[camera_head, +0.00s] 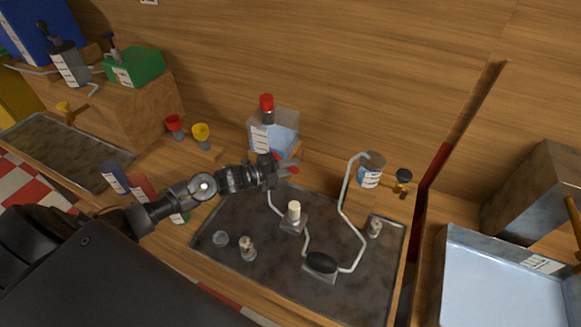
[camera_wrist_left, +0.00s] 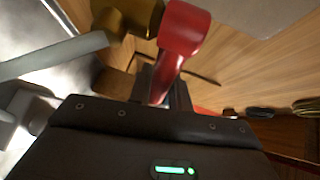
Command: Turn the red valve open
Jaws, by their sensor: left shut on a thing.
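The red valve is a red lever (camera_wrist_left: 184,30) on a brass body (camera_wrist_left: 128,14), filling the top of the left wrist view. In the head view only small red parts (camera_head: 293,170) show by my gripper's tip; the rest is hidden behind it. My left gripper (camera_head: 277,172) reaches in from the left to the back of the dark tray. It is shut on the lever's lower end, between its fingers (camera_wrist_left: 163,90). My right gripper is in neither view.
A clear red-capped container (camera_head: 286,123) stands behind my gripper. A blue-labelled can (camera_head: 371,170) stands at the tray's back right. A pale basin (camera_head: 500,285) lies at the right.

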